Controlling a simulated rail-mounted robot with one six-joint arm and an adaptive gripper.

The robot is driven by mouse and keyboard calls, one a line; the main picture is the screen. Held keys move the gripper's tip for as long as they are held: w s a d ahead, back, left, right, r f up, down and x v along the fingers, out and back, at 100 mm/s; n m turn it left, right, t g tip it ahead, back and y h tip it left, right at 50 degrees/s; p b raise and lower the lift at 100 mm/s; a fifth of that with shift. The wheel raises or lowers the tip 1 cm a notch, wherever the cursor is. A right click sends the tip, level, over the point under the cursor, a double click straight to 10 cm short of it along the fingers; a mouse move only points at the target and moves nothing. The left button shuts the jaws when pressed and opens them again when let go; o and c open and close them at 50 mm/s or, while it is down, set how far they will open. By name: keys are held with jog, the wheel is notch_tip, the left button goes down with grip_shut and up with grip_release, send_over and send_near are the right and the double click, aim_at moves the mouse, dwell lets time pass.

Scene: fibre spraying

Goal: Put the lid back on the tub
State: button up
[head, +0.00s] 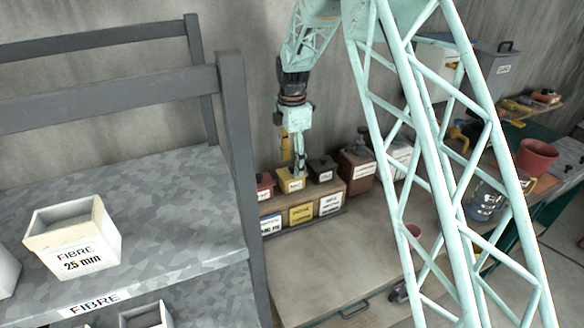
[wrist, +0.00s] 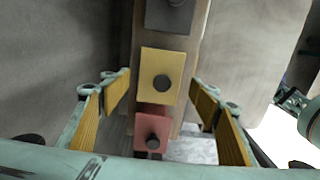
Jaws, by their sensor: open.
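My gripper (head: 297,168) is open and points down over a small yellow tub (head: 291,184) on the back shelf of the bench. In the wrist view, its two fingers (wrist: 161,92) stand apart on either side of the yellow lid (wrist: 171,62), which has a dark round knob (wrist: 161,83). The fingers look clear of the lid, and nothing is held. A red lidded tub (head: 265,187) is on the left and a dark lidded tub (head: 322,169) on the right. Which tub the task means cannot be told from the frames.
An open-topped white box marked FIBRE 25 mm (head: 72,237) stands on the grey rack shelf (head: 170,200) at left. Labelled bins (head: 301,214) sit below the tubs. A brown canister (head: 356,172) stands to the right. The bench top (head: 320,262) in front is largely clear.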

aim_at(292, 166)
notch_tip(292, 166, up, 10)
jog(key=shift+b, duration=0.3)
jog(key=shift+r, duration=0.1)
dwell(1.0)
